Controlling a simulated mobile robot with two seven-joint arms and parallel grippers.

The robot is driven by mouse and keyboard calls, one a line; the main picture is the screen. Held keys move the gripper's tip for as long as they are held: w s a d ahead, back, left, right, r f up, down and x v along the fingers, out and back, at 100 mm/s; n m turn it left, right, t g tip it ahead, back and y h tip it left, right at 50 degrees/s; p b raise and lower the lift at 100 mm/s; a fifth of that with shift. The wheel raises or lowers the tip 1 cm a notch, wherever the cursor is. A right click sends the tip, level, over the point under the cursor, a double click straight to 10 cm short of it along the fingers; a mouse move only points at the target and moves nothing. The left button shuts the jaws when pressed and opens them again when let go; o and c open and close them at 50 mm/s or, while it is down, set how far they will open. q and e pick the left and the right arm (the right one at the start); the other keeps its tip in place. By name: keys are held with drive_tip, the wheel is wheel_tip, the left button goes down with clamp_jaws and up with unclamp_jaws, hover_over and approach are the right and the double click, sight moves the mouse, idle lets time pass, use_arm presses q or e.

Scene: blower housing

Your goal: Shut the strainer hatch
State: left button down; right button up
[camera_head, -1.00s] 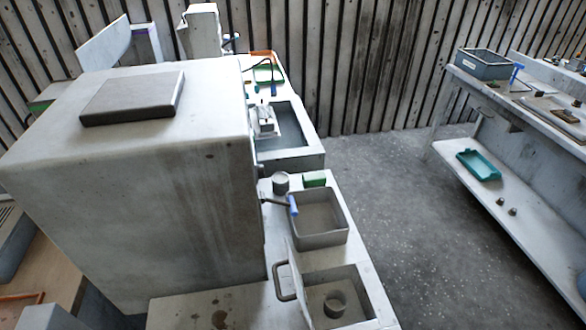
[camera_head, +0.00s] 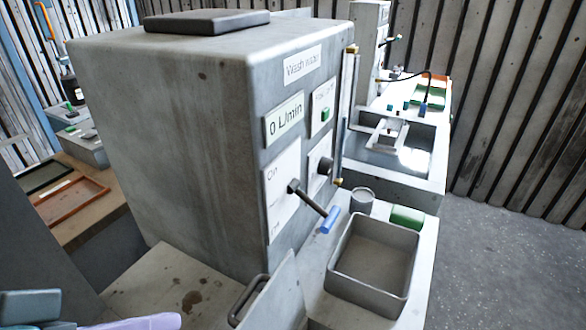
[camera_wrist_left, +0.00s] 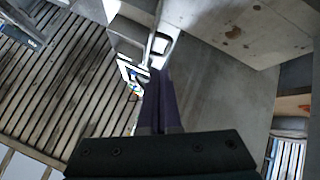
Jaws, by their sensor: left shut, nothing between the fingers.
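The strainer hatch (camera_head: 276,298) is a grey plate with a dark loop handle (camera_head: 246,300), at the bottom of the head view. It stands raised and tilted; its lower part is cut off by the frame. My left gripper (camera_head: 165,321) shows as a lavender finger at the bottom left edge, to the left of the hatch and apart from it. In the left wrist view its purple fingers (camera_wrist_left: 158,72) are together and empty. A loop handle (camera_wrist_left: 164,44) on a pale part lies beyond the fingertips there. My right gripper is out of view.
A large grey housing (camera_head: 170,130) with labels and a blue-tipped lever (camera_head: 315,207) stands behind the hatch. An open grey bin (camera_head: 374,265), a grey cup (camera_head: 361,200) and a green block (camera_head: 407,217) sit to the right. The worktop left of the hatch is bare.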

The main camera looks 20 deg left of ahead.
sight(263, 320)
use_arm(q)
drive_tip(key=a+f+n+t+h+b, duration=0.3)
drive_tip(key=a+f+n+t+b, duration=0.65)
drive_tip(key=b, duration=1.15)
drive_tip(key=w+d+f+g, duration=0.1)
drive_tip(key=w+d+f, duration=0.1)
drive_tip(key=w+d, duration=0.6)
drive_tip(key=shift+w+d+f, duration=0.15)
drive_tip(key=shift+w+d, duration=0.15)
drive_tip(key=shift+w, duration=0.4)
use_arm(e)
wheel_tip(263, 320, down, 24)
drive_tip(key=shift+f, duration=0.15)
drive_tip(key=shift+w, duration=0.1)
